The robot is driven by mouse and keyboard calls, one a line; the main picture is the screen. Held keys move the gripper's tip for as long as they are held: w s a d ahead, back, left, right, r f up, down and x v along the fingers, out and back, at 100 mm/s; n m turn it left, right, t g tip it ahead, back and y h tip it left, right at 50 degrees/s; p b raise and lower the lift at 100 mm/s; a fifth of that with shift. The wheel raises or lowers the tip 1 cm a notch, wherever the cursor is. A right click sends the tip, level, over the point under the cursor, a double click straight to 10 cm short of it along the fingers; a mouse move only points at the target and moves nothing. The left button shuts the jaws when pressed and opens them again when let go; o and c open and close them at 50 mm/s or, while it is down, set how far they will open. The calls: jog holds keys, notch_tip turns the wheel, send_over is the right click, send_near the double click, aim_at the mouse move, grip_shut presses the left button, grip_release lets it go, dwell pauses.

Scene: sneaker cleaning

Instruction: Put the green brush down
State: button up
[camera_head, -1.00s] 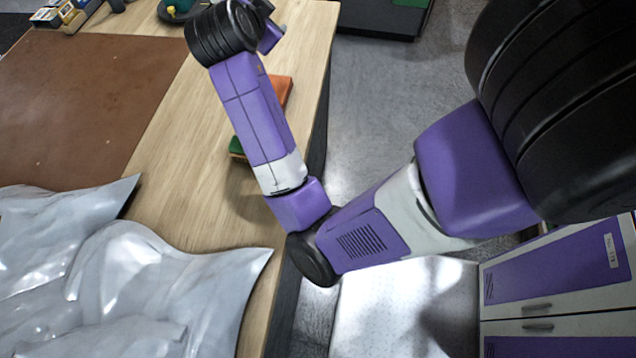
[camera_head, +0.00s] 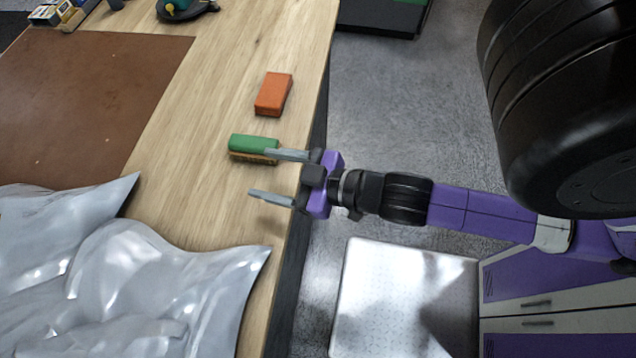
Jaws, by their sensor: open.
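The green brush (camera_head: 253,142) lies on the wooden table (camera_head: 200,135), its green top up and its tan bristle side showing along the near edge. My gripper (camera_head: 267,174) is open over the table's right edge, with its two grey fingers pointing left. The upper finger's tip overlaps the right end of the brush in the picture; I cannot tell whether it touches. The lower finger is apart from the brush, and nothing is between the fingers.
An orange block (camera_head: 273,94) lies on the table above the brush. A brown mat (camera_head: 85,95) covers the left side. Crumpled silvery sheeting (camera_head: 130,280) fills the front left. A dark green and black object (camera_head: 185,9) and small boxes (camera_head: 62,14) stand at the back.

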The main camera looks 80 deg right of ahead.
jog(key=s+a+r+y, duration=0.2)
jog(key=s+a+r, duration=0.1)
jog(key=s+a, duration=0.6)
jog(key=shift+s, duration=0.85)
jog(key=shift+a, duration=0.1)
